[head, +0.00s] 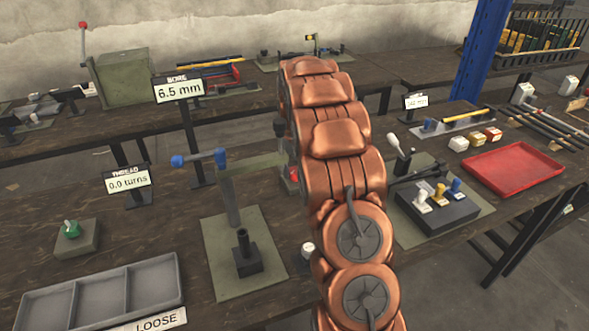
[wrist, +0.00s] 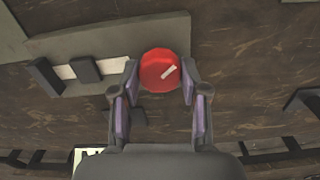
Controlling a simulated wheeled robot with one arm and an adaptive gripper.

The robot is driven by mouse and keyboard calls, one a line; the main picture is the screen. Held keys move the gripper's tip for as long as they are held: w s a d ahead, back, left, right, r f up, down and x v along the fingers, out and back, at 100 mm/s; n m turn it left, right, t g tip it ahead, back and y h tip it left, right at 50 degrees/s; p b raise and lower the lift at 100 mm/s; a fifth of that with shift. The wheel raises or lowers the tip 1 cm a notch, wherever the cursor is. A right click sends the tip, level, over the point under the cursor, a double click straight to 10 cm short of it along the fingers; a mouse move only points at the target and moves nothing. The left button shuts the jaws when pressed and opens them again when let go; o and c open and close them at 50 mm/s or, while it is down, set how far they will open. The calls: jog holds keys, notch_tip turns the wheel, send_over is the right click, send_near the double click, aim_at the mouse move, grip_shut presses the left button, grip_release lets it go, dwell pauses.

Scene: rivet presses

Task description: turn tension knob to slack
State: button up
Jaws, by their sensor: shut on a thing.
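The red round knob (wrist: 157,70) with a short white pointer mark is between the fingertips of my gripper (wrist: 160,78) in the wrist view. The fingers are shut on its left and right sides. The white mark slants toward the upper right there. In the head view, a small part of a red knob (head: 293,174) shows at the left edge of my copper arm. My arm hides the rest of it and my gripper. I cannot read a slack label in either view.
A press with a blue-ended handle (head: 200,158) stands left of my arm, near the "0.0 turns" sign (head: 128,181) and "6.5 mm" sign (head: 179,90). A grey tray (head: 100,292) is front left. A red tray (head: 513,170) and a block with coloured levers (head: 437,208) are right.

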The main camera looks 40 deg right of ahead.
aim_at(295, 170)
jog(key=shift+f, duration=0.1)
jog(key=shift+n+b, duration=0.8)
jog(key=shift+w+n+b, duration=0.1)
jog(key=shift+n+b, duration=0.75)
jog(key=shift+n, duration=0.35)
jog(key=n+b, duration=0.1)
jog(key=n, duration=0.4)
jog(key=shift+n+b, duration=0.3)
jog(key=shift+b, duration=0.05)
jog(key=o, duration=1.1)
jog(key=shift+o, duration=0.2)
notch_tip(295, 170, up, 12)
